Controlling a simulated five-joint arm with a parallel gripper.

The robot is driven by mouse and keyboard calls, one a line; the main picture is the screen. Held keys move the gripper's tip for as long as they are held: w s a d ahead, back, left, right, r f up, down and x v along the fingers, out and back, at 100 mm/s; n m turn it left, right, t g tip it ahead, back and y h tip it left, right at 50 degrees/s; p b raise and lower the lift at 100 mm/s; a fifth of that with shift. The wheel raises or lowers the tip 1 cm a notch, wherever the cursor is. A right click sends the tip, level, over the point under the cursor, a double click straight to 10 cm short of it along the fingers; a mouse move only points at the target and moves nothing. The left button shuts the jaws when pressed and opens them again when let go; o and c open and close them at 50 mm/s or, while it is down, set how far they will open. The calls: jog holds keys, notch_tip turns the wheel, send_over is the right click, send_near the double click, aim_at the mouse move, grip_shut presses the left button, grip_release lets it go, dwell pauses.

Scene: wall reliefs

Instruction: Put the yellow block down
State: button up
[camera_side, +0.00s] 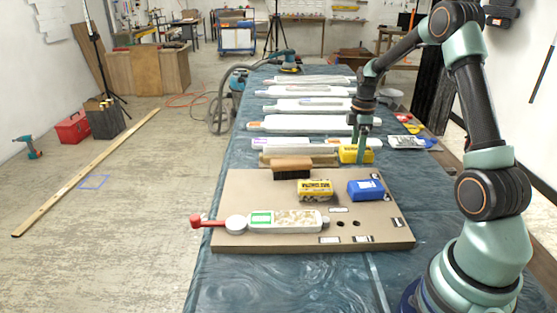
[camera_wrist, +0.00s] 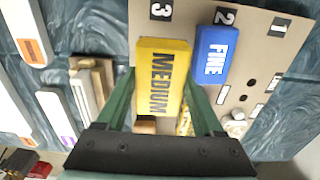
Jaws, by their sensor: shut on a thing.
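The yellow block (camera_side: 350,156), marked MEDIUM in the wrist view (camera_wrist: 160,75), is between the fingers of my gripper (camera_side: 362,146). The gripper is shut on it, one finger along each long side in the wrist view (camera_wrist: 160,92). In the side view the block shows at the far right edge of the board; the gap beneath it cannot be judged. The tan board (camera_side: 240,192) carries a blue block (camera_side: 366,190) marked FINE (camera_wrist: 212,55), and a second yellow block (camera_side: 315,190) with dark print. Number labels 3, 2 and 1 show on the board in the wrist view.
A brown brush (camera_side: 292,168) lies at the board's back edge. Several long white reliefs (camera_side: 310,105) lie farther back on the blue-covered table (camera_side: 225,280). Bare board lies left of the second yellow block.

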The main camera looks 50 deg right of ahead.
aim_at(352, 178)
jog(key=shift+f, duration=3.15)
jog(key=o, duration=1.3)
jog(key=shift+f, duration=0.1)
